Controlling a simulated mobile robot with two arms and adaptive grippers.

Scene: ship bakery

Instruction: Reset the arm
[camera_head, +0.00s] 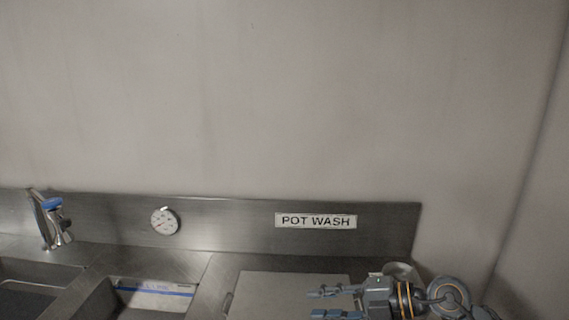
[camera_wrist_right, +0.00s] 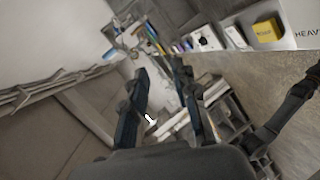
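My right gripper (camera_head: 325,303) comes in from the lower right in the head view. Its two fingers point left and stand apart, with nothing between them. It is in front of the steel counter by the pot wash sinks. In the right wrist view the same gripper (camera_wrist_right: 160,75) shows two dark fingers spread apart, with no object held. My left gripper is in neither view.
A steel splashback with a POT WASH sign (camera_head: 316,221) and a round dial (camera_head: 164,221) runs along the wall. A tap (camera_head: 53,222) stands at left above sinks (camera_head: 100,305). In the wrist view, a yellow box (camera_wrist_right: 267,31) sits on a shelf.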

